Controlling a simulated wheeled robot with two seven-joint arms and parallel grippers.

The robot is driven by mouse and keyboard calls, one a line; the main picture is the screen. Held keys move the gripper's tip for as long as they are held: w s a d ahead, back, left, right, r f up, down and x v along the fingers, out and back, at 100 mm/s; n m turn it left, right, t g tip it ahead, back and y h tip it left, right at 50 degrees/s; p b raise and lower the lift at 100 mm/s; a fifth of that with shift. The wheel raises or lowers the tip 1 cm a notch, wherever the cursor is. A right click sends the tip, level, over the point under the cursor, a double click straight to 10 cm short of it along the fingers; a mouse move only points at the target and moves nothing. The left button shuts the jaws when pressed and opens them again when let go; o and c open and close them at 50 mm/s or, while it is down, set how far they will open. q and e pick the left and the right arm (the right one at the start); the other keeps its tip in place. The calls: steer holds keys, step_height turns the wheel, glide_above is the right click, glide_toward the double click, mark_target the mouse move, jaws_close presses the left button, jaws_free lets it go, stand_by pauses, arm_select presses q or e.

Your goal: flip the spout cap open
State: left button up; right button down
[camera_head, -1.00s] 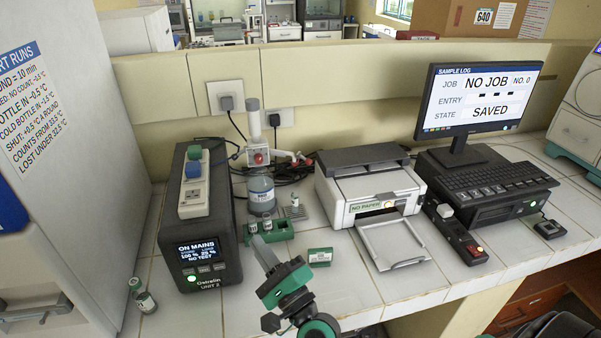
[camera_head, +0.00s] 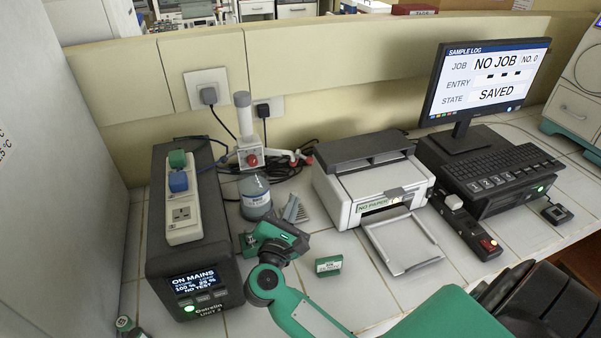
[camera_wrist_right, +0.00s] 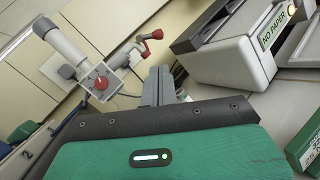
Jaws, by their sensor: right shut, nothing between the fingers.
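The dispenser (camera_head: 248,135) stands on a clear bottle (camera_head: 256,198) and has a red knob on its white body. Its spout reaches right and ends in a red cap (camera_head: 303,157). In the right wrist view the dispenser (camera_wrist_right: 95,75) is at upper left, and the red spout cap (camera_wrist_right: 152,35) sits above the fingertips. The cap's exact state is too small to tell. My right gripper (camera_head: 291,207) is just in front of and below the spout, apart from the cap. Its grey fingers (camera_wrist_right: 158,82) are shut and empty. My left gripper is not in view.
A black power unit (camera_head: 188,255) with a socket strip stands left. The printer (camera_head: 365,180) with its paper tray stands right, close to my right gripper. A small green box (camera_head: 328,265) lies on the tiles. Cables (camera_head: 280,165) run behind the spout.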

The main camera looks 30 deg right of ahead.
mark_target(305, 159)
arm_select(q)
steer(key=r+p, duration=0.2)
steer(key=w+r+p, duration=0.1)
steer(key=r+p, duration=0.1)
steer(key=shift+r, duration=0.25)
arm_select(e)
steer(key=x, duration=1)
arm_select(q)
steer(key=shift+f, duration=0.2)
arm_select(e)
steer(key=shift+d+f+n, duration=0.1)
steer(key=shift+n, duration=0.2)
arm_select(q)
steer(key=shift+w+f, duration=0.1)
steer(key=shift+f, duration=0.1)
arm_select(e)
steer(key=shift+s+d+r+n, duration=0.2)
steer(key=shift+n, duration=0.7)
